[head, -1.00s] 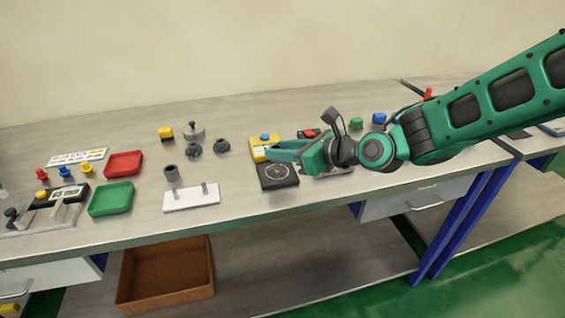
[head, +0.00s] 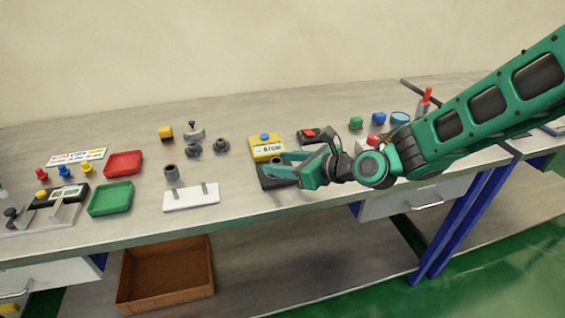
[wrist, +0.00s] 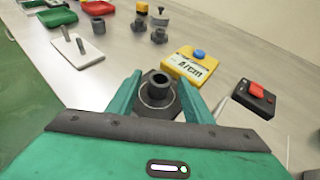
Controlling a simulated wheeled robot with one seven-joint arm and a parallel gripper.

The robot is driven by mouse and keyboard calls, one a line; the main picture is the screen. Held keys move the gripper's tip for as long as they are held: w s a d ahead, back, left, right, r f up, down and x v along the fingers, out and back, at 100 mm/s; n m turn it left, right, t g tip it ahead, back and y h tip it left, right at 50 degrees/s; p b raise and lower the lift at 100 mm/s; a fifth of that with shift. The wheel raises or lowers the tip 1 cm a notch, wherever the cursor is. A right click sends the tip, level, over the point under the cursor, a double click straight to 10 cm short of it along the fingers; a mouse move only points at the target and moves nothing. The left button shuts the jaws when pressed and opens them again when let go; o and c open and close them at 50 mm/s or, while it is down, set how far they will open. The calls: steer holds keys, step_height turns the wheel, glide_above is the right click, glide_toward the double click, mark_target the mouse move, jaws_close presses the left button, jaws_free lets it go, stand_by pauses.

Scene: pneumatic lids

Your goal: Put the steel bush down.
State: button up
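The steel bush (wrist: 159,80) is a dark grey flanged tube with an open bore. In the wrist view it stands upright between the two green fingers of my gripper (wrist: 160,84), which close in on its sides. Below it is a black pad (wrist: 141,108) with a pale ring, partly covered by the bush and fingers. I cannot tell whether the bush touches the pad. In the head view my gripper (head: 281,168) is low over the black pad (head: 267,184), and the bush is hidden there.
A yellow box (head: 264,156) with a blue button stands just behind the pad. A black box with a red switch (head: 309,133) is to the right. Grey parts (head: 221,146) and a white pin plate (head: 191,199) are to the left. Bare bench lies between.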

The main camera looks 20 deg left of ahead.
steer(key=shift+r, duration=0.1)
steer(key=shift+d+r, duration=0.1)
steer(key=shift+d, duration=0.05)
steer(key=v, duration=1.1)
steer(key=shift+s+d, duration=0.2)
steer(key=shift+d, duration=0.05)
steer(key=shift+d, duration=0.1)
